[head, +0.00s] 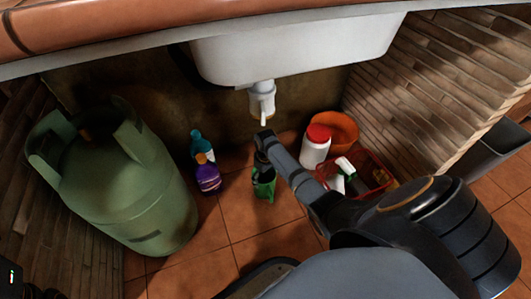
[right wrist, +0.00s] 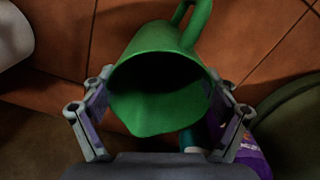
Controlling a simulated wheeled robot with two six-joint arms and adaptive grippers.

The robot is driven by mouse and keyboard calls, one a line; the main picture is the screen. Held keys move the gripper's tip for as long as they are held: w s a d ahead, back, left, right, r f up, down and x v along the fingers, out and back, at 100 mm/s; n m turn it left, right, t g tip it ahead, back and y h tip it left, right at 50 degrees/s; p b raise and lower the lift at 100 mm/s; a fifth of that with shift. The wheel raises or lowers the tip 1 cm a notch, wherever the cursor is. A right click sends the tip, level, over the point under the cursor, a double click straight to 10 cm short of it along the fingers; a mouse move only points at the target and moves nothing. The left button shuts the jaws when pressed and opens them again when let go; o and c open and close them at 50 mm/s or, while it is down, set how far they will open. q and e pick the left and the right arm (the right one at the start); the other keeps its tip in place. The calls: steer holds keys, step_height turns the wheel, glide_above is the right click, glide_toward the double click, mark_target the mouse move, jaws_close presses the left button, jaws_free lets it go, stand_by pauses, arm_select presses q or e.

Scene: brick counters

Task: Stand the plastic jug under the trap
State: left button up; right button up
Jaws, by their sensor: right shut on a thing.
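The green plastic jug (head: 264,188) is below and slightly in front of the white trap (head: 262,100), which hangs from the sink. My right gripper (head: 263,158) is shut on the jug. In the right wrist view the jug (right wrist: 155,100) has its open mouth facing the camera and its handle at the top. The fingers of my right gripper (right wrist: 162,110) lie on both sides of it. The jug looks roughly upright; I cannot tell whether its base touches the floor. My left gripper is not in view.
A green gas cylinder (head: 125,185) stands at left, beside purple (head: 208,178) and teal (head: 200,143) bottles. At right are a red-lidded white tub (head: 315,150), an orange bowl (head: 345,128) and a red basket (head: 381,187) with bottles. The sink (head: 300,45) is overhead. Front floor tiles are clear.

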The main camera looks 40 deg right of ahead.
steer(key=shift+f, duration=0.55)
steer(key=o, duration=1.4)
steer(key=shift+o, duration=0.2)
step_height(320, 180, up, 8)
steer(key=shift+f, duration=0.25)
